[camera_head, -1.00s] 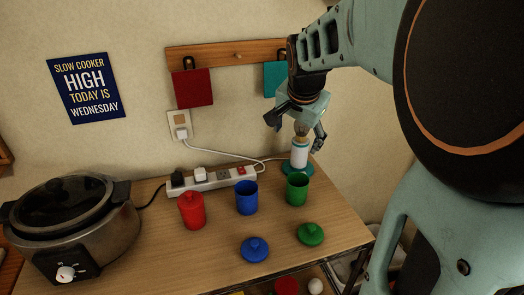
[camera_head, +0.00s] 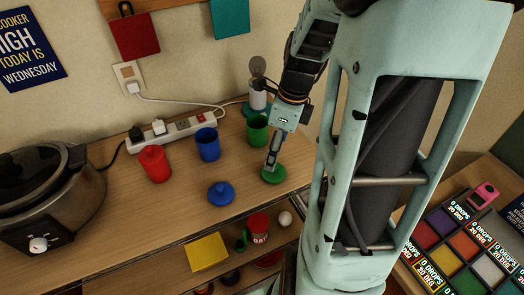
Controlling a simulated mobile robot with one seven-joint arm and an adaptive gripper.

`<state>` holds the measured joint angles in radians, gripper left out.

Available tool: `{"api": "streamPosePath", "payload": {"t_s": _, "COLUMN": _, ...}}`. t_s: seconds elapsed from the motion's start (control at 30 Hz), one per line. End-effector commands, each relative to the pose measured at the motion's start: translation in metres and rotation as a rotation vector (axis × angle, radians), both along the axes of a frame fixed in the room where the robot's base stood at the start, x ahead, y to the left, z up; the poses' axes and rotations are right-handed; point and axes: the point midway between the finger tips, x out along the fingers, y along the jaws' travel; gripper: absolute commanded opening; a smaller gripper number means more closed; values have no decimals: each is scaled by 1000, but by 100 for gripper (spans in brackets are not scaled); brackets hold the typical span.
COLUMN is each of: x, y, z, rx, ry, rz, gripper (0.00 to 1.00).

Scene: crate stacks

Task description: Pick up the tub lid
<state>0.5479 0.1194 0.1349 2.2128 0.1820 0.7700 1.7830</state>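The green lid (camera_head: 279,178) lies flat on the wooden counter in front of the open green tub (camera_head: 257,133). The blue lid (camera_head: 221,192) lies to its left, in front of the open blue tub (camera_head: 207,146). The red tub (camera_head: 155,165) stands further left with its red lid on. My gripper (camera_head: 270,166) points down at the green lid, its fingertips at the lid's knob. The fingers overlap from this side, so whether they grip the knob is hidden.
A power strip (camera_head: 173,131) with plugs lies behind the tubs, and a lamp with a bare bulb (camera_head: 258,67) stands at the back. A slow cooker (camera_head: 45,205) fills the left end. A shelf below holds a yellow block (camera_head: 207,252) and a red mug (camera_head: 258,228).

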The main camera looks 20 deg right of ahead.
Motion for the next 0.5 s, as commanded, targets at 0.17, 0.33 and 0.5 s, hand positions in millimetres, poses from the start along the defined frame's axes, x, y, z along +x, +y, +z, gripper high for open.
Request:
{"api": "streamPosePath", "payload": {"t_s": 0.17, "x": 2, "y": 3, "z": -24, "rx": 1, "ry": 3, "rz": 2, "gripper": 71}}
{"api": "streamPosePath", "payload": {"t_s": 0.33, "x": 2, "y": 2, "z": -35, "rx": 1, "ry": 3, "rz": 1, "gripper": 71}}
{"api": "streamPosePath", "payload": {"t_s": 0.5, "x": 0, "y": 1, "z": -58, "rx": 1, "ry": 3, "rz": 0, "gripper": 71}}
